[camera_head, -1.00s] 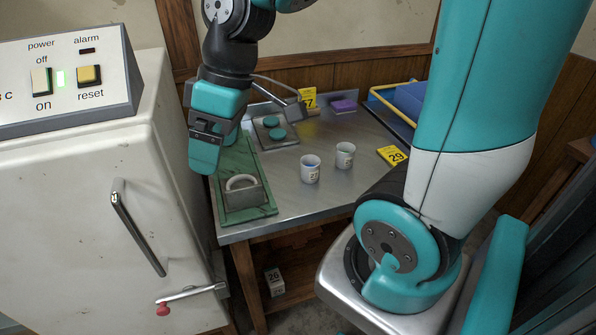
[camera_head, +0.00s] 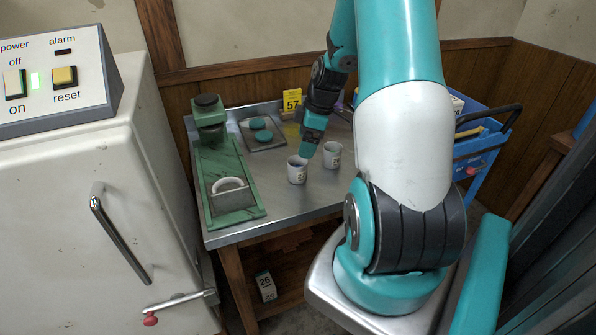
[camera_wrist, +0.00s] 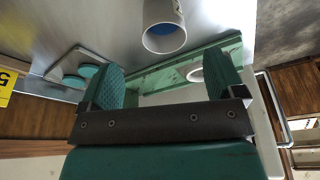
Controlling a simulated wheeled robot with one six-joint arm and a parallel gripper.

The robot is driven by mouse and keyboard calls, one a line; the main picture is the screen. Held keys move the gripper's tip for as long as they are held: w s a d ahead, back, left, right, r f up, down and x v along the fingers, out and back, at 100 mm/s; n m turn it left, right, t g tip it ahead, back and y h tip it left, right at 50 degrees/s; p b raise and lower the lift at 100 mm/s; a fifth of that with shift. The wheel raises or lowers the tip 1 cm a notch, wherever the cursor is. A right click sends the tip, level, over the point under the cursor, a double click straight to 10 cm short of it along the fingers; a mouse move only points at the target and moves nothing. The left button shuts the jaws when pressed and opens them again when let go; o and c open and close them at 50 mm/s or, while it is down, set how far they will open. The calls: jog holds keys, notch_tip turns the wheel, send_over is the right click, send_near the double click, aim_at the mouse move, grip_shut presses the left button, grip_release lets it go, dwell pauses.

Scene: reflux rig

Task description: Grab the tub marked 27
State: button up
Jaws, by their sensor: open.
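Two small white tubs with printed labels stand on the metal table: a left tub (camera_head: 297,171) and a right tub (camera_head: 332,155). Their numbers are too small to read surely. My gripper (camera_head: 308,152) is just above and behind the left tub, pointing down. Which of the two tubs this is, I cannot tell for certain.
A green stand (camera_head: 231,185) with a white ring is at the left of the table (camera_head: 285,212). A grey tray with teal discs (camera_head: 262,132) and a yellow 57 card (camera_head: 292,101) are behind. A blue cart (camera_head: 480,150) is at right, a white cabinet (camera_head: 90,190) at left.

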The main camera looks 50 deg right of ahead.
aim_at(298, 170)
jog(key=x, duration=0.3)
jog(key=shift+w+a+f, duration=0.1)
jog(key=shift+f, duration=0.2)
jog(key=shift+a+p+x, duration=0.15)
jog(key=shift+p+x, duration=0.15)
jog(key=shift+x, duration=1.05)
jog(key=shift+a+p+x, duration=0.15)
jog(key=shift+p+x, duration=0.1)
jog(key=shift+x, duration=1.15)
jog(key=shift+r, duration=0.1)
jog(key=c, duration=1)
jog(key=shift+c, duration=0.2)
jog(key=shift+r, duration=0.15)
